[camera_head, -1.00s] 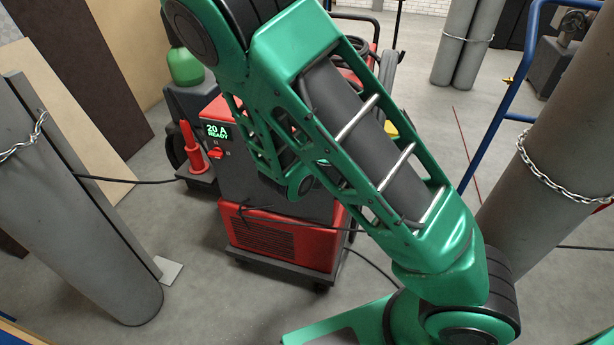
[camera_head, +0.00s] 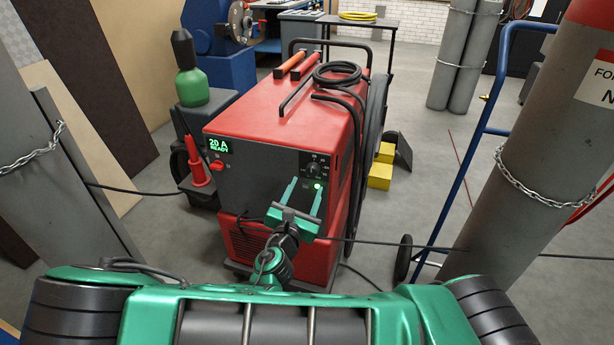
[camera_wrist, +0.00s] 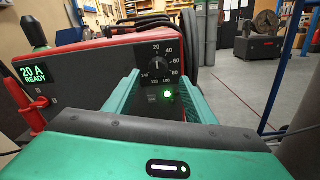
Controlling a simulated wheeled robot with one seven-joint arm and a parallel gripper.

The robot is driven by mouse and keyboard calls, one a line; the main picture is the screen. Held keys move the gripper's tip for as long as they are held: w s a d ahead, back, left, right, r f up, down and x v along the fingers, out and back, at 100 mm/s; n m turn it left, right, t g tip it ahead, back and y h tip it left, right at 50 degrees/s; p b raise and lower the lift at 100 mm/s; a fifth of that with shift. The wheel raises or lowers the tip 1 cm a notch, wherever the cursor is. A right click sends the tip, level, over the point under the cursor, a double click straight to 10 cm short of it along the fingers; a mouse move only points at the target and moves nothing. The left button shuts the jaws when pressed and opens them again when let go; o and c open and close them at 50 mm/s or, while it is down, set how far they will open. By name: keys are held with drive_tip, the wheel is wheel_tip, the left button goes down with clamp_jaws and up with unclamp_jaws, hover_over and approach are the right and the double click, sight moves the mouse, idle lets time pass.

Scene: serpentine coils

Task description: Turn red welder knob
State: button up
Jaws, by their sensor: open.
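The welder (camera_head: 253,130) is a red machine with a dark front panel. Its red knob (camera_head: 217,165) sits at the panel's left, under a green display (camera_head: 218,146) reading "20 A READY"; the display also shows in the wrist view (camera_wrist: 33,74). A black dial (camera_wrist: 157,67) with a number scale is at the panel's right, above a lit green lamp (camera_wrist: 167,94). My gripper (camera_head: 304,188) is open and empty. Its two fingers point at the panel around the dial and lamp area, to the right of the red knob. Whether they touch the panel cannot be told.
A red torch (camera_head: 194,155) stands just left of the welder. Coiled black cable (camera_head: 337,73) hangs over its top. Chained grey cylinders (camera_head: 535,190) and a blue trolley frame (camera_head: 478,130) stand at right. Yellow blocks (camera_head: 380,175) lie on the floor behind.

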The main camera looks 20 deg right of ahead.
sight(311, 172)
drive_tip(key=x, duration=0.8)
drive_tip(key=shift+w+a, duration=0.15)
drive_tip(key=shift+w, duration=0.05)
